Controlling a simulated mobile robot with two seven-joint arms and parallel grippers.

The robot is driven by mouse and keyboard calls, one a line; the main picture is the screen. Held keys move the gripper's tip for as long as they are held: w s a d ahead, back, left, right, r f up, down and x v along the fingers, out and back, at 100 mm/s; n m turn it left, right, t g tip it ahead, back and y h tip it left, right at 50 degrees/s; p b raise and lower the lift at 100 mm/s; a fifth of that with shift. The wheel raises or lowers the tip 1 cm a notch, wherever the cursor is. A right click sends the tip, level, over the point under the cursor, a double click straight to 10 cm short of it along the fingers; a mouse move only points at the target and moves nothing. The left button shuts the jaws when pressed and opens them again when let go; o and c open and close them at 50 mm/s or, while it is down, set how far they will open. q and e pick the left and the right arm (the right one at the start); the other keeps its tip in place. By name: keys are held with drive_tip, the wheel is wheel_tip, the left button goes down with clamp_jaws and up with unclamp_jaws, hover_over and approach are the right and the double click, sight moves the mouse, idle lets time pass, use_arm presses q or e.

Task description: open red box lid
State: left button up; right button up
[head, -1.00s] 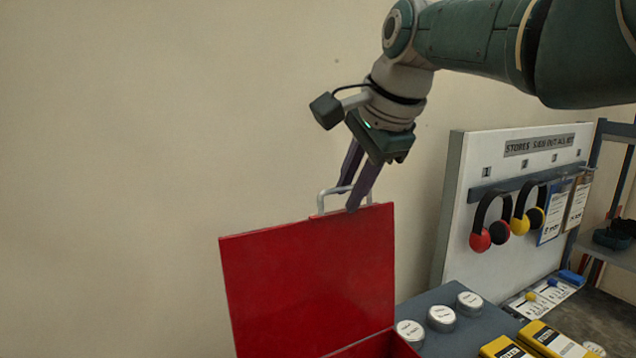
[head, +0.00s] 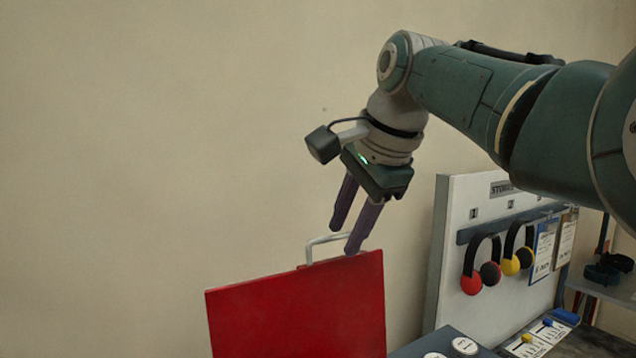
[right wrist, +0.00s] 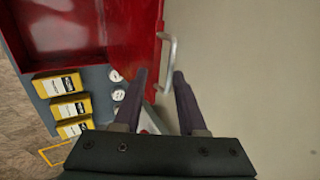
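The red box lid (head: 300,315) stands raised, near upright, in the head view, with a pale metal handle (head: 325,240) on its top edge. The handle (right wrist: 167,60) also shows in the right wrist view, at the edge of the red lid (right wrist: 135,35). My right gripper (head: 344,238) is at the handle, pointing down, its two dark purple fingers apart. In the right wrist view, the handle lies in line with the gap between the fingertips (right wrist: 160,77); contact cannot be told. The red box interior (right wrist: 65,25) shows at top left there. My left gripper is out of view.
A white board with headphones (head: 483,265) stands to the right. Yellow boxes (right wrist: 67,108) and white-topped round containers (right wrist: 117,94) sit on a blue-grey surface beside the red box. The wall behind and left of the lid is bare.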

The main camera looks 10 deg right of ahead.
drive_tip(key=b+v, duration=0.3)
drive_tip(key=v, duration=0.4)
drive_tip(key=shift+r, duration=0.25)
drive_tip(key=shift+w, duration=0.1)
drive_tip(key=s+d+f+n+g+h+p, duration=0.1)
drive_tip(key=s+d+f+n+p, duration=0.2)
drive_tip(key=s+f, duration=0.5)
drive_tip(key=s+d+f+n+h+p, duration=0.1)
drive_tip(key=s+d+f+n, duration=0.25)
drive_tip(key=s+f, duration=0.45)
drive_tip(key=s+f+n+g+p, duration=0.1)
drive_tip(key=s+f+n+p, duration=0.2)
drive_tip(key=s+n, duration=0.6)
drive_tip(key=s, duration=0.8)
drive_tip(key=shift+s+a+f, duration=0.25)
drive_tip(key=shift+s+f, duration=0.1)
drive_tip(key=shift+s, duration=0.05)
